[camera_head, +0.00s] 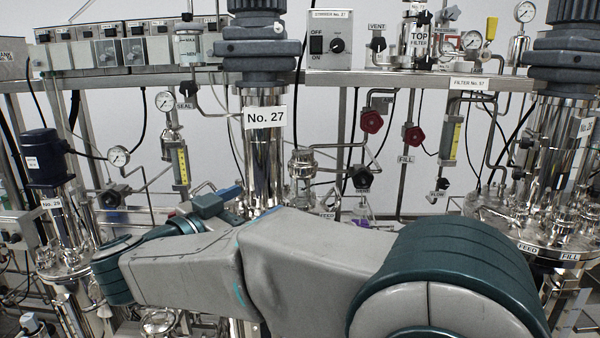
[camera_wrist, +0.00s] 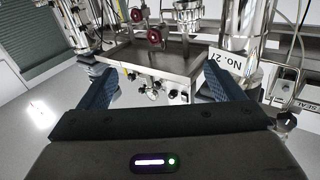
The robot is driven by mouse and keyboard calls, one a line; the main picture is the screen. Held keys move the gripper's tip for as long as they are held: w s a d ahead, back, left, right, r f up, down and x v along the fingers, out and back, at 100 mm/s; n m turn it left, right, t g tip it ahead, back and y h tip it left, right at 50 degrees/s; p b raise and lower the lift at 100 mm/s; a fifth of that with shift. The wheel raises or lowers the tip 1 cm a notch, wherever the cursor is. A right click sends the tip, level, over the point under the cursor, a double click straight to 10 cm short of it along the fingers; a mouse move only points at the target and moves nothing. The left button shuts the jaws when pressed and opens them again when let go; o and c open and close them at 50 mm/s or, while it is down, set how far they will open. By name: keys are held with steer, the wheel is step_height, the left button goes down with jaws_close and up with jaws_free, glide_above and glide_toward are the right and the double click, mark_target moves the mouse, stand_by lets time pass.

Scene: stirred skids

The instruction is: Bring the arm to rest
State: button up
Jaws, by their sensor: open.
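My arm stretches across the front of the head view, from the large teal joint at lower right to the wrist at left. In the wrist view my gripper (camera_wrist: 165,88) is open, with its two dark blue fingers spread wide and nothing between them. The fingers point at a skid with a steel tray (camera_wrist: 165,58). The right finger appears close to the steel column labelled No. 27 (camera_wrist: 238,45); I cannot tell whether they touch. That column (camera_head: 264,160) stands behind my arm in the head view.
The stirrer switch box (camera_head: 330,40) sits on the upper rail. Red valve handles (camera_head: 372,121), gauges and thin pipes hang below it. A blue motor (camera_head: 45,157) stands at left, and a steel vessel (camera_head: 540,205) at right. Bare floor (camera_wrist: 40,115) shows left in the wrist view.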

steer(key=w+r+n+t+y, duration=0.3)
steer(key=w+n+t+y, duration=0.25)
steer(key=y, duration=0.55)
steer(key=s+d+f+n+g, duration=0.3)
steer(key=s+d+f+g, duration=1.3)
steer(key=s+d+f, duration=0.6)
step_height(320, 180, down, 3)
steer(key=shift+d+r+y, duration=0.15)
steer(key=shift+d+y, duration=0.15)
steer(key=shift+d, duration=0.1)
